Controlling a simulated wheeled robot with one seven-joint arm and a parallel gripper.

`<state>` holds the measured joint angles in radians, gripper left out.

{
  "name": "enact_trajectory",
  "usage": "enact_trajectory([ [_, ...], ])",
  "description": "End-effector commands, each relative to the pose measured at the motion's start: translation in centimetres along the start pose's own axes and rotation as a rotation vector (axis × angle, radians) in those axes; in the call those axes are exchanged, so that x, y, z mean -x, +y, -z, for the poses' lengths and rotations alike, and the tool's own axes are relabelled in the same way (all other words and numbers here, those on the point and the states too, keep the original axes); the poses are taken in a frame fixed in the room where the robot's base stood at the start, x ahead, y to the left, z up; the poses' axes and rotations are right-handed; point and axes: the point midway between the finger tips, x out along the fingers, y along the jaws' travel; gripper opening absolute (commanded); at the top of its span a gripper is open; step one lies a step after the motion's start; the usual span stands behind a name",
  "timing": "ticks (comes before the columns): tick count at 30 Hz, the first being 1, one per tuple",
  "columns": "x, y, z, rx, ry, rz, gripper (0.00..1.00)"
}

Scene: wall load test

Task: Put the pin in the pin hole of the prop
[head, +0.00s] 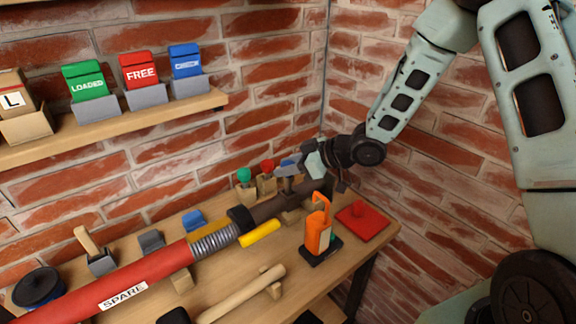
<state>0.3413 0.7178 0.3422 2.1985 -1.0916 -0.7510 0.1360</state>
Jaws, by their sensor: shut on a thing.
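The prop (140,273) is a long red tube marked SPARE, lying across the bench on wooden supports. A threaded grey section (214,242), a black collar (241,219) and a dark inner tube (272,207) continue it to the right. My gripper (287,175) is over the dark tube near its right end, shut on a small dark piece that looks like the pin (287,186). The piece points down at the tube. The pin hole is too small or hidden to make out, and I cannot tell whether the pin touches the tube.
Green (244,175) and red (267,166) knobs on wooden blocks stand close behind the tube. An orange device (318,232) and a red plate (362,221) are at the right. Brick walls meet behind.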

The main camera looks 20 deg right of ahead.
Motion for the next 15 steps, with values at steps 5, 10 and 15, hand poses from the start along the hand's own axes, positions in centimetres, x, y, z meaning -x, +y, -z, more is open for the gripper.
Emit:
enact_trajectory([
  [5,-0.1,0.0,-0.1,0.0,0.001,0.0,0.09],
  [10,-0.3,0.0,-0.6,0.0,0.001,0.0,0.09],
  [15,-0.6,0.0,-1.0,0.0,0.001,0.0,0.09],
])
